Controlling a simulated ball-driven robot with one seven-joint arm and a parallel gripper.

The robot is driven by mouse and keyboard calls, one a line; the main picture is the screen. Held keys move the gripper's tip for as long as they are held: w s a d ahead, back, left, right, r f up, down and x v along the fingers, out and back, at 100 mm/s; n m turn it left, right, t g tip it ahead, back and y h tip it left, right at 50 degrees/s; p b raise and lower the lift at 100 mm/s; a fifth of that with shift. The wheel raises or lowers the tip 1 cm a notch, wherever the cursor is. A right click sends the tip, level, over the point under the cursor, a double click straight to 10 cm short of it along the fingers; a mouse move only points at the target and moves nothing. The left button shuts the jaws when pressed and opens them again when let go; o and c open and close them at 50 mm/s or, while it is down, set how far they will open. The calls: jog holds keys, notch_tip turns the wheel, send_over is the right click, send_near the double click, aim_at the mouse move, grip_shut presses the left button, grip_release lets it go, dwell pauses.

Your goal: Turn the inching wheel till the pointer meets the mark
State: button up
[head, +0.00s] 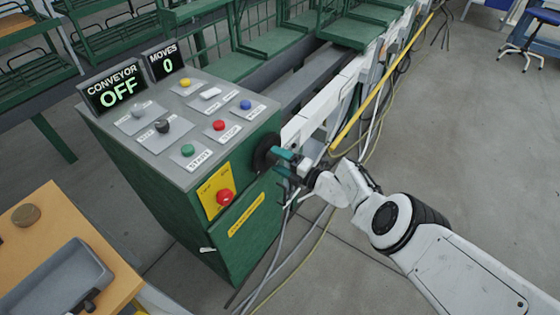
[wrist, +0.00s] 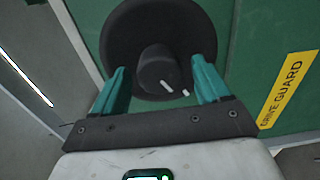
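The inching wheel is a black disc (head: 264,153) on the right side of the green control cabinet. In the wrist view the wheel (wrist: 128,38) has a raised round hub (wrist: 158,66) at its middle. A short white line (wrist: 168,86), seemingly the pointer, is on the hub. A smaller white mark (wrist: 186,93) lies to its right, with a dark gap between them. My gripper (wrist: 160,78) has its teal fingers spread on both sides of the hub, seemingly apart from it. In the head view my gripper (head: 281,161) is at the wheel, partly covering it.
The cabinet (head: 150,197) carries several buttons, a red stop button (head: 225,196), and screens reading CONVEYOR OFF (head: 117,88) and MOVES 0 (head: 167,61). A wooden table (head: 45,205) stands at left. The floor at right is open.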

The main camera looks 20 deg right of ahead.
jog(key=p+v, duration=0.5)
jog(key=v, duration=0.5)
jog(key=shift+s+d+p, duration=0.25)
jog(key=shift+s+p, duration=0.05)
jog(key=shift+p, duration=0.05)
dwell(0.7)
